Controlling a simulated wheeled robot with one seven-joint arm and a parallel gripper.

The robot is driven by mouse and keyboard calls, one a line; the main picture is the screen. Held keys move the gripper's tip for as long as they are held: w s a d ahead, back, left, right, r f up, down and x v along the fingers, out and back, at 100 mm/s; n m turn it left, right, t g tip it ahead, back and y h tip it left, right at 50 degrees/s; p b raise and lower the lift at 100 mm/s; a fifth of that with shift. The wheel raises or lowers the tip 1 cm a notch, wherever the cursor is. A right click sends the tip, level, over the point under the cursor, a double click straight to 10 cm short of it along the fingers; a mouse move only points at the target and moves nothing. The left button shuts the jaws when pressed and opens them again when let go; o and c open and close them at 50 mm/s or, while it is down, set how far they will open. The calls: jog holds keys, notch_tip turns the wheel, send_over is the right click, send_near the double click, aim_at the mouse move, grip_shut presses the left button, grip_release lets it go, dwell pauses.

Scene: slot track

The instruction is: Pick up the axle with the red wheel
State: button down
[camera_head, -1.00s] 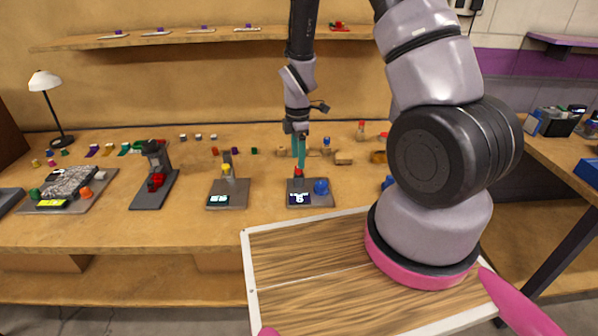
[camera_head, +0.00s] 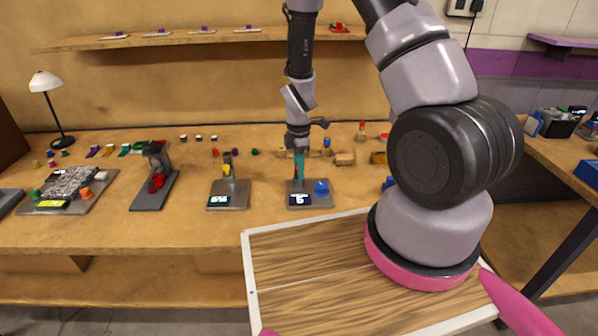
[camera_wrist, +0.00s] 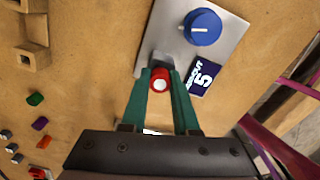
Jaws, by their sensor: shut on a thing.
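The red wheel (camera_wrist: 160,80) shows end-on in the wrist view as a red ring with a pale centre; its axle is not clearly visible. It is at the edge of a grey plate (camera_wrist: 225,52) with a blue knob (camera_wrist: 203,27) and a display (camera_wrist: 203,78). My gripper (camera_wrist: 160,76) has its two teal fingers closed on the sides of the red piece. In the head view my gripper (camera_head: 299,178) reaches down to the same plate (camera_head: 322,203), left of the blue knob (camera_head: 321,187), and its fingers mostly hide the red piece.
A second plate (camera_head: 240,201) with a yellow part stands to the left, and a dark stand (camera_head: 153,197) with a red part beyond it. Small wooden blocks (camera_head: 344,159) lie behind on the right. Bare tabletop (camera_head: 110,228) runs along the front edge.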

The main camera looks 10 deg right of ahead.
notch_tip(320, 180, up, 15)
dwell(1.5)
